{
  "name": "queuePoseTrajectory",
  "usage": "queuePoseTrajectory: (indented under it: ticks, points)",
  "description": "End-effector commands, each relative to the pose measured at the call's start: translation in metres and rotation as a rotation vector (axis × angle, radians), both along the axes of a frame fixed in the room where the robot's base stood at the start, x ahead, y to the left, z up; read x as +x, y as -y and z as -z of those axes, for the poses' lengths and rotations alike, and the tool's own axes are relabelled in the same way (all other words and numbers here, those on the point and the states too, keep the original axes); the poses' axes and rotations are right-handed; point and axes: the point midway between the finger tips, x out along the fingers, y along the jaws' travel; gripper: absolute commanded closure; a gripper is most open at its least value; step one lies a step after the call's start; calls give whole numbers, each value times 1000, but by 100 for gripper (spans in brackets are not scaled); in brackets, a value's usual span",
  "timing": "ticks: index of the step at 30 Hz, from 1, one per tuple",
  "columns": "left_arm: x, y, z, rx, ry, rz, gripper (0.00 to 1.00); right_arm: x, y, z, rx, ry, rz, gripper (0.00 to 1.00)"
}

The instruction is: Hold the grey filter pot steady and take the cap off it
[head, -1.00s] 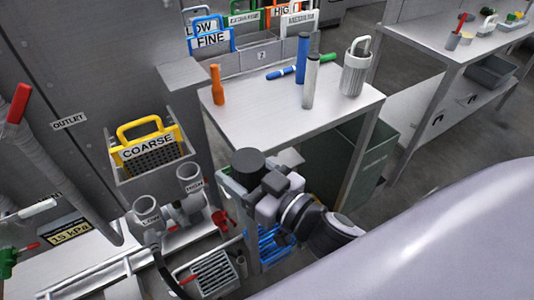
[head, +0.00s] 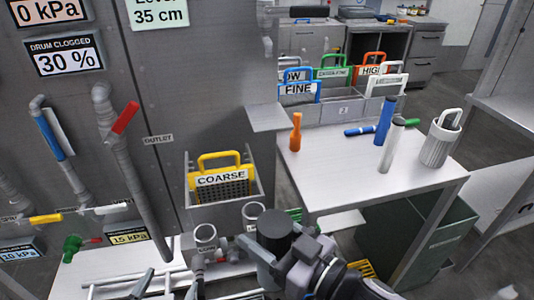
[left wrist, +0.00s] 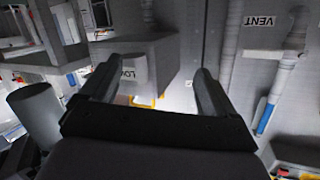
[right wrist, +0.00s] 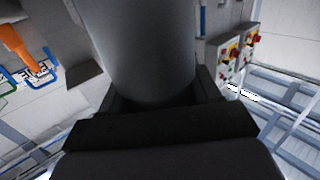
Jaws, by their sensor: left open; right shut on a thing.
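The grey filter pot (head: 266,268) stands upright at the lower middle of the head view, with a round dark cap (head: 278,224) on top. My right gripper (head: 270,246) is shut on the pot from the side. In the right wrist view a wide grey cylinder, the pot (right wrist: 145,45), fills the space between the fingers of my right gripper (right wrist: 157,92). My left gripper (head: 170,284) is at the bottom of the head view, left of the pot. In the left wrist view my left gripper (left wrist: 152,88) is open and empty; a grey cylinder (left wrist: 35,108), seemingly the pot, is beside it.
The LOW socket (head: 205,236) stands between my grippers, under the yellow COARSE basket (head: 222,178). The table (head: 340,190) to the right carries an orange bottle (head: 296,132), blue and grey cylinders and a white-handled canister (head: 440,140). Pipes (head: 125,165) run down the left wall.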

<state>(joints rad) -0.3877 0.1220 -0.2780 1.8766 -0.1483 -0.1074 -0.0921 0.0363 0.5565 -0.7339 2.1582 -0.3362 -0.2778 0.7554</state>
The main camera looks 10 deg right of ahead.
Motion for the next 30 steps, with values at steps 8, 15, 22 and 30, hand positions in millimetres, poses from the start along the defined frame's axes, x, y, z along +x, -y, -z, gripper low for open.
queuePoseTrajectory:
  ticks: [8, 15, 22, 30]
  points:
    - [58, 66, -113, 129, 484, 164, 10, 0, 0, -1, 3, 3, 0, 100]
    - [66, 128, -211, 262, 934, 308, 10, 0, 0, -2, 3, 3, 0, 100]
    - [41, 185, -286, 398, 1371, 448, 10, 0, 0, -1, 3, 3, 0, 100]
    - [-9, 240, -335, 566, 1887, 626, 10, 0, 0, -1, 3, 3, 0, 100]
